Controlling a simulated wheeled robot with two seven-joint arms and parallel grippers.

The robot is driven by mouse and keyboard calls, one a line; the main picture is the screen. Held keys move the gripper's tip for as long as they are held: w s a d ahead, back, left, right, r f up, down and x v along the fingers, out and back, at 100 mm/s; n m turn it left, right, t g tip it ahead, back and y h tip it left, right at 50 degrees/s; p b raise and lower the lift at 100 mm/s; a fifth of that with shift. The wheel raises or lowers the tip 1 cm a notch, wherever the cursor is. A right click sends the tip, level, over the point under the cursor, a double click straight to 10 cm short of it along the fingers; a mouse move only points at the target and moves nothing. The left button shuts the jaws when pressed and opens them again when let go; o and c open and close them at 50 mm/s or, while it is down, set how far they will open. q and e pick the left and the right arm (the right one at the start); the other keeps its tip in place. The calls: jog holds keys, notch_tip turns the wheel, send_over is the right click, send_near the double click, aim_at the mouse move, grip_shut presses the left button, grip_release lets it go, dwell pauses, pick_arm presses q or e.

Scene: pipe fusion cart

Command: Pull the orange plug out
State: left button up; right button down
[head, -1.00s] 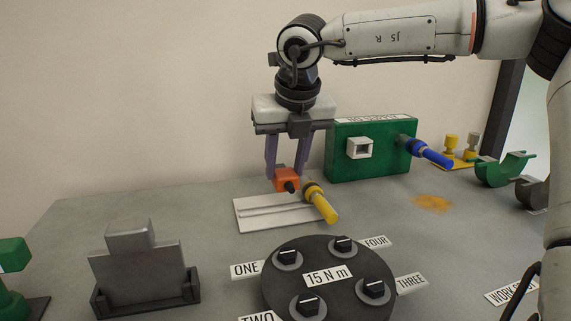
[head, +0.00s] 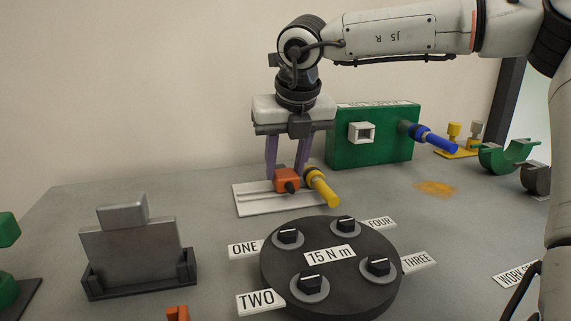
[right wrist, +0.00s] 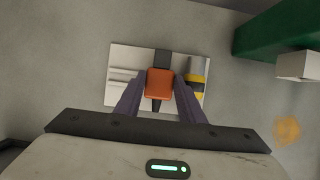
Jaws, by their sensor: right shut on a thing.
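The orange plug (head: 287,180) is a small block with a dark round end facing the head camera. My right gripper (head: 287,174) is shut on it, with the two purple fingers coming down from above. In the right wrist view the plug (right wrist: 159,83) sits between the fingers, with dark parts at both ends. My left gripper is out of view.
A green box (head: 372,150) with a white square socket (head: 361,132) and a blue handle (head: 437,140) stands behind. A dark round dial table (head: 330,280) with several knobs is in front. A grey block in a holder (head: 135,255) stands left. Bare bench lies between.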

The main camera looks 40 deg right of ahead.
jog(key=shift+f+b, duration=0.3)
jog(key=shift+f, duration=0.05)
jog(key=c, duration=1.1)
grip_release()
jog(key=p+v, duration=0.2)
jog(key=v, duration=0.8)
jog(key=shift+r, duration=0.2)
